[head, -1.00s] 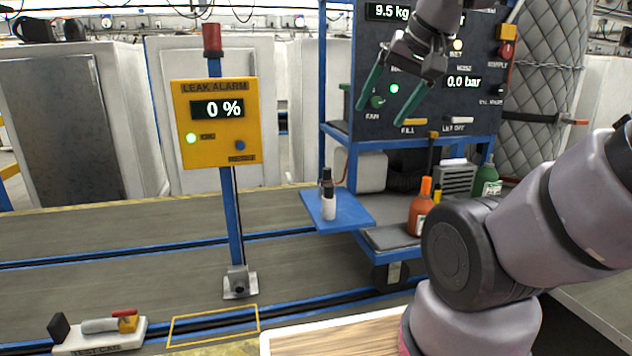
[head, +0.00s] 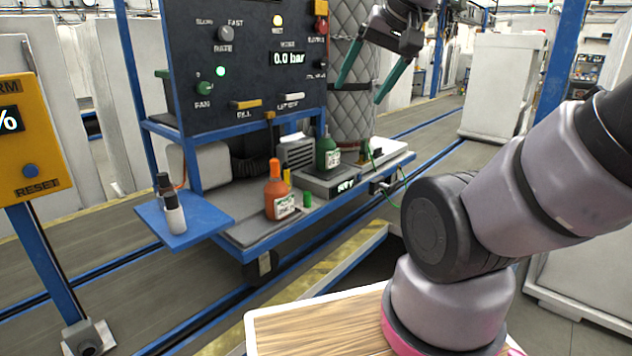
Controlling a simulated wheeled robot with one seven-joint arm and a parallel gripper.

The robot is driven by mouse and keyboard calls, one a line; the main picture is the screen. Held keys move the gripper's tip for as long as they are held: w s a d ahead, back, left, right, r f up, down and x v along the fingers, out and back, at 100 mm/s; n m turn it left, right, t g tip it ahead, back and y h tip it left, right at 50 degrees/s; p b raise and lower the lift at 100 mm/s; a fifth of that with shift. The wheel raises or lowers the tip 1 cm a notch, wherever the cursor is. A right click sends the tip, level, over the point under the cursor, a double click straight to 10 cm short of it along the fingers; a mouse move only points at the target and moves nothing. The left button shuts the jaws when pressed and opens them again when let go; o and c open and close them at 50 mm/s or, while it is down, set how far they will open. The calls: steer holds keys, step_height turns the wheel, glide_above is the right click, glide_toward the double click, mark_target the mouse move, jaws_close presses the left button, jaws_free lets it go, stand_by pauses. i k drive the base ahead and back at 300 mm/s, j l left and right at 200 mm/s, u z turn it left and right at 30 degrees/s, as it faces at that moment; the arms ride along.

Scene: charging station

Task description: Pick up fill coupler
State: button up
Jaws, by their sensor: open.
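My gripper (head: 357,95) hangs high in the picture, pointing down. Its two green fingers are apart with nothing between them, in front of the grey quilted column. No part is labelled as the fill coupler, so I cannot tell for certain which it is. A small upright black-and-white fitting (head: 174,213) stands on the blue side shelf (head: 205,222) of the cart, with an orange line behind it. My gripper is well right of it and above, not touching. An orange-and-black part (head: 270,117) shows below the panel beside the FILL lever (head: 244,105).
The cart bears a dark control panel (head: 240,60) reading 0.0 bar, an orange bottle (head: 278,196) and a green bottle (head: 327,154). A yellow alarm post (head: 32,150) stands left. A wooden-topped surface (head: 320,330) lies in front. The floor between shelf and post is clear.

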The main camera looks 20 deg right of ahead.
mark_target(286, 175)
steer(key=i+l+u, duration=0.35)
steer(key=i+l, duration=0.55)
steer(key=i, duration=0.15)
